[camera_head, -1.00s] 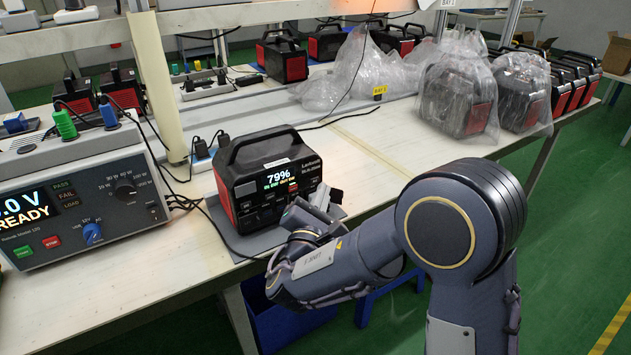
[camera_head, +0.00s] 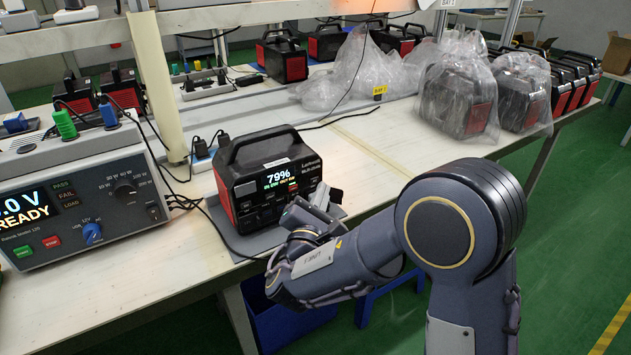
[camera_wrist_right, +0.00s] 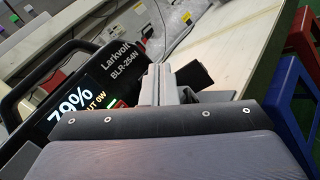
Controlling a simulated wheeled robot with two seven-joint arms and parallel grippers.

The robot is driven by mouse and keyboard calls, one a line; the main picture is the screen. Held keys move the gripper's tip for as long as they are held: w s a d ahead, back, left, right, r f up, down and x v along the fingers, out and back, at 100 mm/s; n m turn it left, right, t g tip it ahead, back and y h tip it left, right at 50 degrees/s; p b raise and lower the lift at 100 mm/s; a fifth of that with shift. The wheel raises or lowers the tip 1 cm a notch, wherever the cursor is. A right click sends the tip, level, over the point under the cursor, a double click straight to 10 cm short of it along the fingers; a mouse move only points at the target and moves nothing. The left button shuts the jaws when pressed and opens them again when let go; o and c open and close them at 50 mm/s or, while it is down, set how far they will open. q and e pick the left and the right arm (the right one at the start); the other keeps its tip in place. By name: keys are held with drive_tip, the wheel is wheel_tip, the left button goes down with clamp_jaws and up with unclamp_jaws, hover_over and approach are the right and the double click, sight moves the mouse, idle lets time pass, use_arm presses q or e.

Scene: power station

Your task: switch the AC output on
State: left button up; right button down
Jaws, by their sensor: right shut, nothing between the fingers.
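The power station (camera_head: 262,180) is a black and red box with a top handle. It stands on a grey mat (camera_head: 262,240) at the table's front edge, and its lit screen (camera_head: 279,179) reads 79%. My right gripper (camera_head: 328,197) is at the right part of its front panel, shut with nothing in it. In the right wrist view the fingers (camera_wrist_right: 163,82) are together beside the front face, to the right of the screen (camera_wrist_right: 75,115). The gripper hides part of the lower front panel. I cannot tell whether the fingertips touch it. My left gripper is not in view.
A tester (camera_head: 85,205) with knobs and a lit display stands to the left. Cables run behind the station. Bagged stations (camera_head: 460,95) stand at the back right. A blue bin (camera_head: 285,322) is below the table edge. The tabletop right of the station is clear.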

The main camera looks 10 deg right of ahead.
drive_tip(key=shift+w+a, duration=0.15)
drive_tip(key=shift+w, duration=0.2)
drive_tip(key=shift+w+a, duration=0.15)
drive_tip(key=shift+w, duration=0.2)
idle(0.6)
drive_tip(key=shift+b, duration=0.3)
drive_tip(key=shift+s+d, duration=0.3)
drive_tip(key=shift+s, duration=0.5)
drive_tip(key=shift+b, duration=0.3)
drive_tip(key=shift+s+d, duration=0.15)
drive_tip(key=shift+s, duration=0.2)
drive_tip(key=s, duration=0.1)
drive_tip(key=s+d, duration=0.1)
drive_tip(key=s, duration=0.1)
drive_tip(key=s+b, duration=0.1)
drive_tip(key=s, duration=0.1)
drive_tip(key=shift+d, duration=0.4)
